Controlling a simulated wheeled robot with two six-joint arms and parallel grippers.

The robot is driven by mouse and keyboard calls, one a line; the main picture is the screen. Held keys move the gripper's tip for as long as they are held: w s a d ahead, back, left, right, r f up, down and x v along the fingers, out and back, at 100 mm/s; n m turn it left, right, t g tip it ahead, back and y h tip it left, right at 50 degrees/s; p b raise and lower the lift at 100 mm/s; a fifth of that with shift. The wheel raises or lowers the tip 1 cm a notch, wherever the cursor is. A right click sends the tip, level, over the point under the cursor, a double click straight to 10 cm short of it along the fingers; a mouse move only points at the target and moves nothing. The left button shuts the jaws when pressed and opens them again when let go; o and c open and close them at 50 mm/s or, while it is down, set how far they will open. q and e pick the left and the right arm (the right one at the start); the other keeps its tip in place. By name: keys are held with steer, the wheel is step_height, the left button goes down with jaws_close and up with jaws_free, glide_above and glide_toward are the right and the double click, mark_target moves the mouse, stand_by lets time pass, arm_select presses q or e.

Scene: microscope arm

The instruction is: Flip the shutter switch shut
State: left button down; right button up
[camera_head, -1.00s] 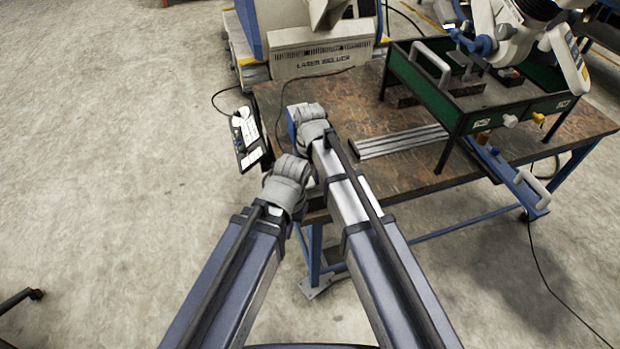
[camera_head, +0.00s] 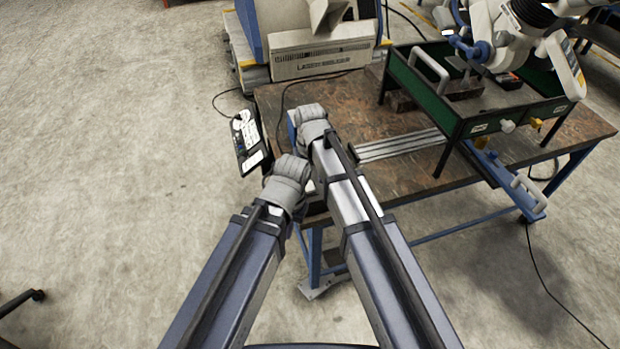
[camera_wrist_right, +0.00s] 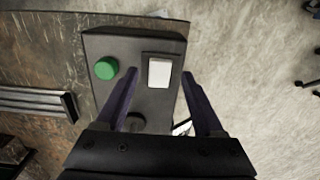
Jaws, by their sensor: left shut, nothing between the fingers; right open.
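In the right wrist view, a dark grey control box (camera_wrist_right: 130,50) lies at the edge of the table. It carries a green round button (camera_wrist_right: 106,68), a white rocker switch (camera_wrist_right: 159,72) and a dark round knob (camera_wrist_right: 134,121). My right gripper (camera_wrist_right: 160,76) is open, its two fingers on either side of the white switch with nothing gripped. Contact with the switch cannot be told. In the head view my right gripper (camera_head: 312,124) is the upper one, and my left gripper (camera_head: 288,178) is just below and left of it. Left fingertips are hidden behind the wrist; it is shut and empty.
The brown table (camera_head: 410,182) carries silver rails (camera_head: 400,144) and a green-sided frame (camera_head: 435,97) at right. The microscope (camera_head: 500,40) stands over the frame. Open floor lies left.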

mark_target(310, 188)
step_height(310, 188, up, 6)
steer(key=p, duration=0.5)
steer(key=shift+f, duration=0.1)
